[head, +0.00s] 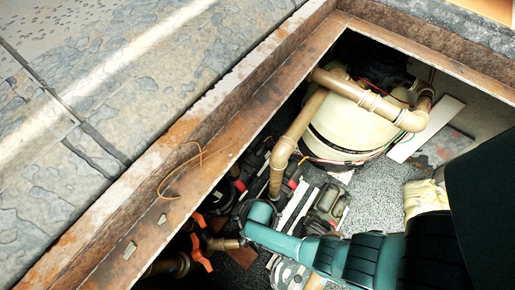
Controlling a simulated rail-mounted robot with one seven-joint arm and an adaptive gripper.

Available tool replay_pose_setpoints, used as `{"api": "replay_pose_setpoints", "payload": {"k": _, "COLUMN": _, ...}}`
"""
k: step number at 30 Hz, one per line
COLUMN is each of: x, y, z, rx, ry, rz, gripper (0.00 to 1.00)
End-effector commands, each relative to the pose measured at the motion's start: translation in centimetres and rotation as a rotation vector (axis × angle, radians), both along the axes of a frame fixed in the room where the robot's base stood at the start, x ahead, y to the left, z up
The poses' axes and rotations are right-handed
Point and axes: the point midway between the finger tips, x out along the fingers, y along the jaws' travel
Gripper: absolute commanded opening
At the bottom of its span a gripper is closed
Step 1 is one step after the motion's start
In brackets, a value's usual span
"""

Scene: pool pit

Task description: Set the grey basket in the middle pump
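I cannot make out the grey basket. The pump area lies low in the pit, where a grey-green pump-like housing (327,203) shows between pale strips. Another pale round-edged part (288,274) shows at the bottom edge, partly covered. I cannot tell which of these is the middle pump. A teal jointed limb, which looks like my arm, reaches in from the lower right and covers part of this area. Its rounded end is above the pump fittings. No gripper fingers show, so I cannot see whether anything is held.
A rusty pit frame (172,190) borders the opening, with thin wire (178,172) on it. A large cream tank (345,130) with tan pipes (290,140) fills the back. Orange valve handles (201,253) stand at lower left. Speckled floor (372,195) is clear at right centre.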

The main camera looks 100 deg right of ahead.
Motion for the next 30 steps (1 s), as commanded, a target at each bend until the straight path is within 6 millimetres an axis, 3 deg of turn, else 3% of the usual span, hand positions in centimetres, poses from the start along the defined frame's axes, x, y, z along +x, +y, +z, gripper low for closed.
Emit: {"api": "replay_pose_setpoints", "payload": {"k": 30, "x": -0.16, "y": 0.18, "z": -0.63, "rx": 0.001, "ry": 0.001, "rz": 0.000, "gripper": 0.00}}
